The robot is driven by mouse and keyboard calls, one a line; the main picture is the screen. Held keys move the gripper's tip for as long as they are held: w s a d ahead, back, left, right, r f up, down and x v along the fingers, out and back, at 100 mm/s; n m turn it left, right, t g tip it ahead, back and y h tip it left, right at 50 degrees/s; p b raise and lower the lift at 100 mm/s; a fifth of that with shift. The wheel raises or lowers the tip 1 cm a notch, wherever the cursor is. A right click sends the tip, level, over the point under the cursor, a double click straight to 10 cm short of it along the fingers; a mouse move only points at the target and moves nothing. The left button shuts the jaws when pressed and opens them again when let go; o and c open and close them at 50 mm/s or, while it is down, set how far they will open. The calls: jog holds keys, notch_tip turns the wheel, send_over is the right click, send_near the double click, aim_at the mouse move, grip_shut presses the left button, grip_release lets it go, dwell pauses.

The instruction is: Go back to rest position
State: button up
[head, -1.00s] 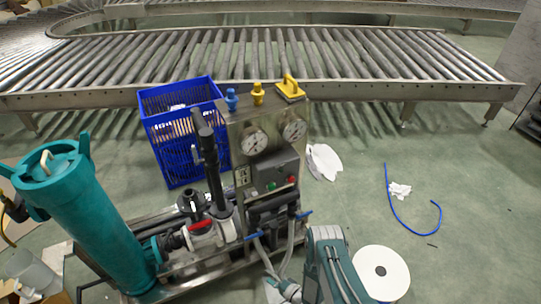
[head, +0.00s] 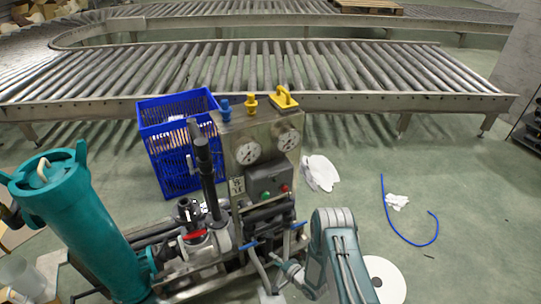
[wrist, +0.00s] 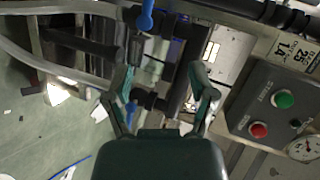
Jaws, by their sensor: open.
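My gripper (wrist: 168,92) is open and empty in the wrist view, its two fingers spread in front of the pipes of the pump machine. In the head view my arm rises at the bottom centre, beside the machine's front pipes; the fingertips are hard to make out there. The machine's steel panel (head: 228,140) carries gauges and a grey control box (head: 270,180). The control box also shows at the right of the wrist view (wrist: 262,85), with a green and a red button. I cannot tell whether the fingers touch any pipe.
A teal canister (head: 75,225) stands at the left. A blue crate (head: 172,150) is behind the machine, before a roller conveyor (head: 280,102). A white disc (head: 388,280), a blue hose (head: 400,232) and white scraps (head: 320,172) lie on the floor. The right floor is mostly open.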

jog(key=w+d+r+n+h, duration=0.1)
jog(key=w+d+r+h, duration=0.1)
jog(key=w+r, duration=0.5)
jog(key=w+d+r+n+h, duration=0.2)
jog(key=w+d+r+h, duration=0.15)
jog(key=r, duration=0.75)
jog(key=s+d+r+h, duration=0.1)
jog(key=d+r, duration=0.2)
jog(key=r, duration=0.7)
jog(key=s+d+r+h, duration=0.1)
jog(key=d+r+h, duration=0.1)
jog(key=r, duration=0.7)
jog(key=s+d+r+n+g+h, duration=0.2)
jog(key=s+d+r, duration=0.2)
jog(key=s+r, duration=1.1)
jog(key=s+r+n+g, duration=0.1)
jog(key=s+r, duration=0.1)
jog(key=s, duration=0.8)
jog(key=s+r+n+g, duration=0.1)
jog(key=s+r, duration=0.1)
jog(key=s, duration=0.9)
jog(key=shift+a+r+g, duration=0.3)
jog(key=shift+a+g, duration=0.1)
jog(key=shift+a, duration=0.05)
jog(key=shift+y, duration=0.25)
